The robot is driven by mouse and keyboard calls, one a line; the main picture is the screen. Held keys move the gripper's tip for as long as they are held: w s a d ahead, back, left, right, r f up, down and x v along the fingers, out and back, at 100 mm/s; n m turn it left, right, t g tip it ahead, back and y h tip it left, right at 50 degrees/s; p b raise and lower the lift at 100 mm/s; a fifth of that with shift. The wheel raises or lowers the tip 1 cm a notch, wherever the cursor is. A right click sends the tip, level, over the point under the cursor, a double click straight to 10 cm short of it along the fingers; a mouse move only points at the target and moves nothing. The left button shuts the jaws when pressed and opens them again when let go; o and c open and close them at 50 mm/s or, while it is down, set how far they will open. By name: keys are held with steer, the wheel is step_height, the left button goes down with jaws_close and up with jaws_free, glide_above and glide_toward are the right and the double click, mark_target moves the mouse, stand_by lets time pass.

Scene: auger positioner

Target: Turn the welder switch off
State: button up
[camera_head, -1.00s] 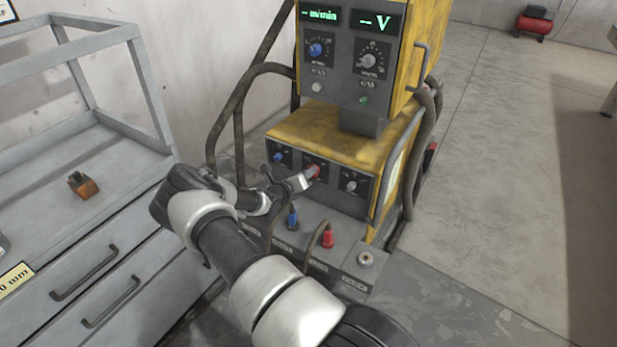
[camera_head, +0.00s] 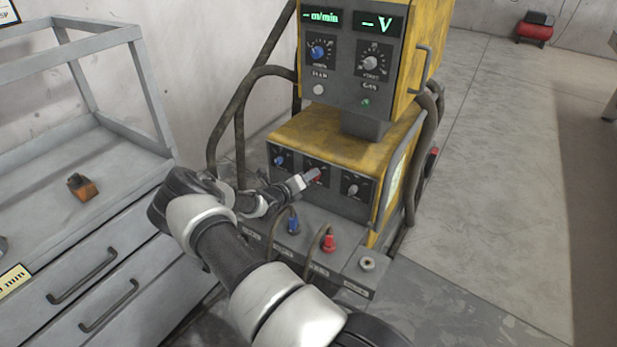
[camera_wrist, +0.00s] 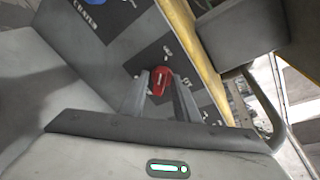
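The yellow welder (camera_head: 335,140) stands against the wall, its upper displays lit green. Its red switch (camera_head: 316,174) is the middle knob on the lower panel, between a blue knob and a grey knob. My gripper (camera_head: 312,176) reaches the switch from the left and partly covers it. In the wrist view the red switch (camera_wrist: 160,82) lies between the two fingers of my gripper (camera_wrist: 160,92), one on each side. Gaps seem to show beside the knob, but whether the fingers touch it is hard to tell.
Blue (camera_head: 293,222) and red (camera_head: 329,242) cable plugs stand on the ledge below the panel. A grey drawer cabinet (camera_head: 90,255) with an open frame is at the left.

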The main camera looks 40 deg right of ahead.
steer(key=shift+r, duration=0.1)
steer(key=p+v, duration=0.4)
steer(key=v, duration=1.3)
steer(key=shift+a, duration=0.15)
steer(key=s+a+r+m+g+y, duration=0.3)
steer(key=s+r+m, duration=0.3)
steer(key=r+m, duration=0.35)
steer(key=s+a+r+m+g+y, duration=0.25)
steer(key=s+r+m, duration=0.35)
steer(key=r+m, duration=0.35)
steer(key=s+a+r+m+t+y, duration=0.6)
steer(key=s+a+r+m+y, duration=0.2)
steer(key=s+a+r+m, duration=0.7)
step_height(320, 180, up, 22)
steer(key=s+a+n+p, duration=0.1)
steer(key=s+n+p, duration=0.1)
steer(key=p, duration=2)
steer(key=shift+r, duration=0.2)
